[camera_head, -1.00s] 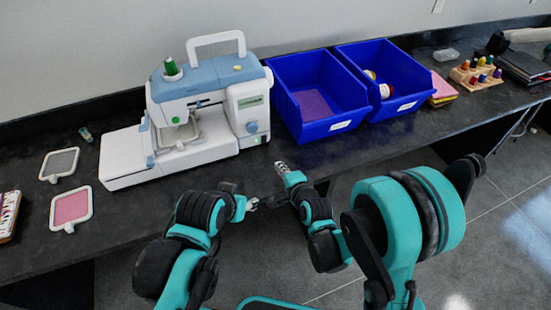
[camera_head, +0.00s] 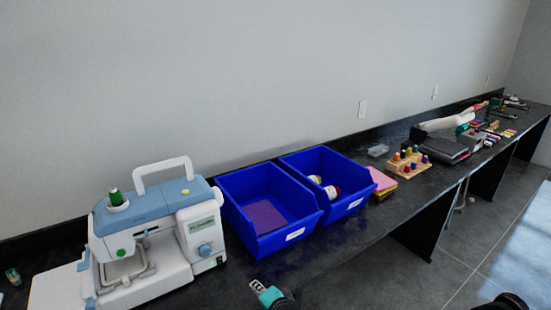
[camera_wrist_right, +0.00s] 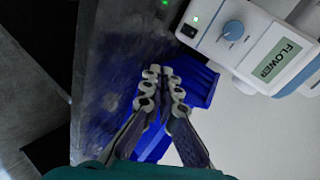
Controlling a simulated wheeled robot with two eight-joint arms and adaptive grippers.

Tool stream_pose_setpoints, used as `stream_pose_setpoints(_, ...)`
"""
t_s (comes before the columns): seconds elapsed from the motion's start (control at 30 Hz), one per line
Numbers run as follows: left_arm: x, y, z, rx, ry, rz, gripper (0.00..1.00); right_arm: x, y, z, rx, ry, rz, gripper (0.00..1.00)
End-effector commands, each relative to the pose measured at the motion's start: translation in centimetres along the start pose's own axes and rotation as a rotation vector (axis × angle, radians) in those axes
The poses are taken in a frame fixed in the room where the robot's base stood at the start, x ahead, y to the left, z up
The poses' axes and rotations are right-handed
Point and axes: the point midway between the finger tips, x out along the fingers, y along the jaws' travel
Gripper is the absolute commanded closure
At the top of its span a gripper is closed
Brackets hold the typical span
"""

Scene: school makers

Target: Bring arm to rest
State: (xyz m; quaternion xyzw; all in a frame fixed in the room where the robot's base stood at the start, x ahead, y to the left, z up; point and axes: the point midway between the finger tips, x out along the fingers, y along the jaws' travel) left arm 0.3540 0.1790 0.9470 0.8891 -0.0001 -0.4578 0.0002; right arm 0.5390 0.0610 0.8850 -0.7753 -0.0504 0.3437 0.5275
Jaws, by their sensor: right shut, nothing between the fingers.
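My right gripper (camera_head: 260,288) shows at the bottom edge of the head view, over the dark bench, in front of the left blue bin. In the right wrist view its fingers (camera_wrist_right: 161,76) are together with nothing between them. They overlap a blue bin (camera_wrist_right: 201,84) in that picture, with the sewing machine (camera_wrist_right: 232,42) at upper right. Most of the right arm is cut off below the head view. My left gripper is not in view.
The sewing machine (camera_head: 152,214) stands left of the gripper. Two blue bins (camera_head: 290,236) (camera_head: 349,204) sit behind and right of it. Pink and yellow pads (camera_head: 381,182) and a spool rack (camera_head: 408,164) lie farther right. The bench front (camera_head: 345,246) is clear.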

Motion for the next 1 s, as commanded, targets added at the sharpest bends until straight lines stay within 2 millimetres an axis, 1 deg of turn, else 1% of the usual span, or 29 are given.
stream_pose_setpoints(0.03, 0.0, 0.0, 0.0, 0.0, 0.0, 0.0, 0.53, -1.7, 0.0, -1.5, -0.06, 0.018, 0.034, 1.0)
stream_pose_setpoints(0.1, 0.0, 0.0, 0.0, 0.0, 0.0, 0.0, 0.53, -4.0, 0.3, -3.3, -0.162, 0.032, 0.088, 1.0)
stream_pose_setpoints(0.17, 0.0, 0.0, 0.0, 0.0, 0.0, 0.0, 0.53, -6.0, 0.7, -4.7, -0.246, 0.04, 0.135, 1.0)
stream_pose_setpoints(0.2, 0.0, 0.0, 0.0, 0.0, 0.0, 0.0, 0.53, -7.5, 1.1, -5.5, -0.301, 0.044, 0.168, 1.0)
stream_pose_setpoints(0.27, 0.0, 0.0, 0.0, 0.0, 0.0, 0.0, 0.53, -9.7, 1.7, -6.6, -0.383, 0.044, 0.217, 1.0)
stream_pose_setpoints(0.3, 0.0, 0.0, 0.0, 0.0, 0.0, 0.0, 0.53, -11.2, 2.2, -7.2, -0.436, 0.043, 0.251, 1.0)
stream_pose_setpoints(0.37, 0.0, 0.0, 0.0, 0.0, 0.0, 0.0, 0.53, -13.6, 3.1, -8.0, -0.514, 0.036, 0.302, 1.0)
stream_pose_setpoints(0.43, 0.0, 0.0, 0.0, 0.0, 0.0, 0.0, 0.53, -16.4, 4.3, -8.7, -0.602, 0.023, 0.362, 1.0)
stream_pose_setpoints(0.5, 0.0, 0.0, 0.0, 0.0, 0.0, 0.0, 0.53, -19.1, 5.6, -9.2, -0.685, 0.005, 0.421, 1.0)
stream_pose_setpoints(0.6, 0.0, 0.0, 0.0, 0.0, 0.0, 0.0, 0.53, -22.6, 7.4, -9.4, -0.788, -0.03, 0.496, 1.0)
stream_pose_setpoints(0.7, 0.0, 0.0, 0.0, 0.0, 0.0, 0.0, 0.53, -25.1, 8.9, -9.3, -0.865, -0.063, 0.552, 1.0)
stream_pose_setpoints(0.8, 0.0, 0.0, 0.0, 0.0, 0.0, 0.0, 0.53, -26.8, 9.9, -9.2, -0.913, -0.089, 0.587, 1.0)
stream_pose_setpoints(0.9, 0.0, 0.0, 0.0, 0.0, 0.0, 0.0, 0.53, -27.5, 10.4, -9.1, -0.937, -0.102, 0.604, 1.0)
stream_pose_setpoints(1.0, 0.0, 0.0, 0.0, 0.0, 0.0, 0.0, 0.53, -27.7, 10.5, -9.1, -0.943, -0.106, 0.607, 1.0)
